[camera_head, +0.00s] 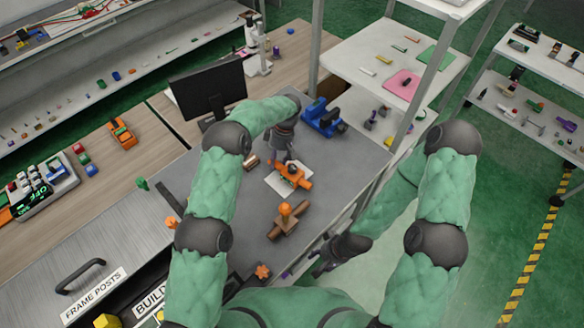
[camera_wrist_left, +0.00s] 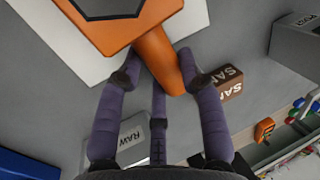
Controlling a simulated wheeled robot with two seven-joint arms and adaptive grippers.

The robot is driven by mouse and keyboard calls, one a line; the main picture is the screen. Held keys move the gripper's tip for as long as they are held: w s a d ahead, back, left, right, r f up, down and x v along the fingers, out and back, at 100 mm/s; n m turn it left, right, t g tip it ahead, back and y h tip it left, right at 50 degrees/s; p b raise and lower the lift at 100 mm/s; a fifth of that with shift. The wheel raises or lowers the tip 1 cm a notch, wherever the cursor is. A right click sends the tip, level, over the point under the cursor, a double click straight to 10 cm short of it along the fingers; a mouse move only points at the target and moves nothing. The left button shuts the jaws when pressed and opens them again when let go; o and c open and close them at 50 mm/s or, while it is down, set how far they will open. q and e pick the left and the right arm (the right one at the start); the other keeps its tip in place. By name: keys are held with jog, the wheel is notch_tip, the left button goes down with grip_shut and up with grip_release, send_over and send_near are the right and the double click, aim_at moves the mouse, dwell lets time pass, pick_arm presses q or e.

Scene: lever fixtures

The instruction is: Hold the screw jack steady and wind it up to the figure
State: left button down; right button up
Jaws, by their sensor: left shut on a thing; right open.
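The screw jack (camera_head: 291,174), as I take it, is an orange fixture on a white plate (camera_head: 277,184) on the grey bench. My left gripper (camera_head: 289,160) is at its far side. In the left wrist view, the left gripper's purple-grey fingers (camera_wrist_left: 160,80) are shut around an orange cylindrical arm (camera_wrist_left: 156,52) of the fixture. The fixture's orange body (camera_wrist_left: 110,20) is partly cut off there. No figure or scale is readable. My right gripper (camera_head: 332,254) is open and empty, low beside the bench's right edge, apart from the jack.
A brown cross-shaped piece with an orange knob (camera_head: 285,209) sits nearer on the bench. A blue vise-like tool (camera_head: 323,118) stands behind the jack, near a shelf post. Blocks marked RAW (camera_wrist_left: 132,148) and SAN (camera_wrist_left: 229,82) lie close to my left fingers. A monitor (camera_head: 208,88) stands left.

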pick_arm(q)
jog(key=c, duration=0.7)
grip_release()
jog(key=shift+r, duration=0.1)
jog(key=v, duration=1.1)
jog(key=shift+w+d+r, duration=0.15)
jog(key=shift+r, duration=0.2)
